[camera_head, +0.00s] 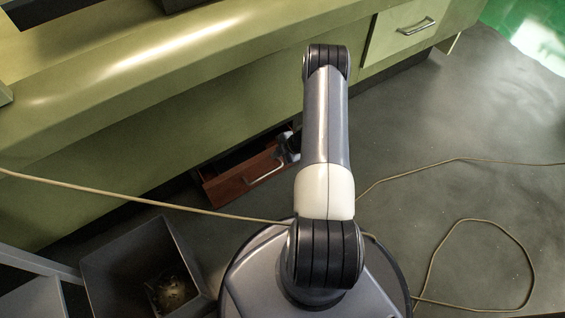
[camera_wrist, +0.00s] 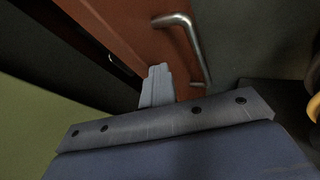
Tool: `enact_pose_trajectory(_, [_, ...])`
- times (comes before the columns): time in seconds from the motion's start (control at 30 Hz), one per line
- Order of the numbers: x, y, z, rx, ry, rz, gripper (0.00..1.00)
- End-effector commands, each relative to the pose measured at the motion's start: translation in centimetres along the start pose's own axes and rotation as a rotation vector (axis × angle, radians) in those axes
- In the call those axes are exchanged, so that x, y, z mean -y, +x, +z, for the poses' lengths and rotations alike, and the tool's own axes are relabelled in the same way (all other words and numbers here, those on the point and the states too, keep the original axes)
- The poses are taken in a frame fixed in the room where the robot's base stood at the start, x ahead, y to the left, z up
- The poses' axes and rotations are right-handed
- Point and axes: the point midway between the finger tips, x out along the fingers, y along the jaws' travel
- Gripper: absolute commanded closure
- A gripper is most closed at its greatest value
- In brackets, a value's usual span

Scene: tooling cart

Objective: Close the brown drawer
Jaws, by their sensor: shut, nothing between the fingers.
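The brown drawer (camera_head: 238,180) sits low in the green cabinet and stands open, with its dark inside showing behind the front panel. Its metal handle (camera_head: 264,174) is on the front. In the wrist view the reddish-brown drawer front (camera_wrist: 135,32) fills the top middle, with the handle (camera_wrist: 192,45) beside my gripper (camera_wrist: 159,72). The fingers are shut together and empty, pointing at the drawer. In the head view my gripper (camera_head: 283,150) is at the drawer's right end, partly hidden by my arm. I cannot tell whether it touches the drawer.
The green cabinet (camera_head: 130,110) overhangs the drawer. A closed green drawer (camera_head: 400,32) is at the upper right. A grey bin (camera_head: 105,265) with a round object inside stands at the lower left. A cable (camera_head: 120,198) crosses the picture. The floor (camera_head: 450,130) at right is mostly free.

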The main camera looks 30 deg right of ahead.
Motion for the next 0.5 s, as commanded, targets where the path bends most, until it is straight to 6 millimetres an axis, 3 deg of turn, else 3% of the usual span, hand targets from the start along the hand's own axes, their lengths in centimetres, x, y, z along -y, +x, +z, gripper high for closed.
enact_pose_trajectory(0.2, [-1.7, 0.9, 0.1, 0.002, -0.002, 0.001, 1.0])
enact_pose_trajectory(0.5, [-2.2, 1.1, 0.1, 0.002, -0.001, 0.001, 1.0])
